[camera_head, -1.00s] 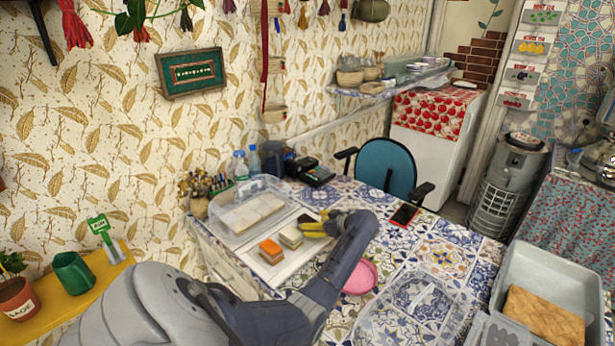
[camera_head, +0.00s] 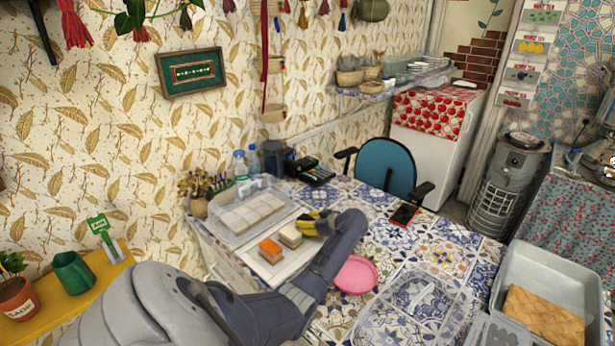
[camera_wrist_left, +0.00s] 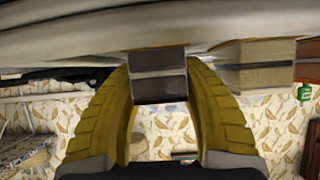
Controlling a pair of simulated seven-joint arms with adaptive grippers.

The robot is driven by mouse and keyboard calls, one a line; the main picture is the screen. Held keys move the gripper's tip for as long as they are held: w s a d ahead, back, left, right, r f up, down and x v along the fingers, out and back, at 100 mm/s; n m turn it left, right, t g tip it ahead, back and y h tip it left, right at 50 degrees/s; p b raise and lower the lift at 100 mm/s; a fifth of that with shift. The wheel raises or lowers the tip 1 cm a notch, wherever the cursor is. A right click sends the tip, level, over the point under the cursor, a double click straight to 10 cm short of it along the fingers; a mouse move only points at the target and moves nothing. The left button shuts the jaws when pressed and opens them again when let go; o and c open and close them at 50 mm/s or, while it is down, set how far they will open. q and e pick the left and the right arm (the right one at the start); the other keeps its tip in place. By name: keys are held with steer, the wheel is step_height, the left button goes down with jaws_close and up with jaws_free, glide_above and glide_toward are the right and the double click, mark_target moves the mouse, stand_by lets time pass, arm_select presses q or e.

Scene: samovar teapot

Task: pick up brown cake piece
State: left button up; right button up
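A dark brown cake piece (camera_wrist_left: 158,75) shows in the left wrist view, between the tips of the two yellow fingers of my left gripper (camera_wrist_left: 160,70). The fingers are apart, one on each side of it; I cannot tell whether they press on it. In the head view my left gripper (camera_head: 313,221) is low over the white board (camera_head: 275,275), and the brown piece is mostly hidden there. A cream cake piece (camera_head: 290,236) sits just left of the fingers, and an orange-topped one (camera_head: 270,250) sits nearer. My right gripper is out of view.
A clear container (camera_head: 232,232) with several pale pieces stands behind the board. A pink plate (camera_head: 356,274) lies right of my left arm. A clear lid (camera_head: 412,310) and a grey tray (camera_head: 575,290) with a golden slab are further right. Bottles (camera_head: 254,160) stand at the back.

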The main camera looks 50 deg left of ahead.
arm_select(q)
steer(key=c, duration=0.5)
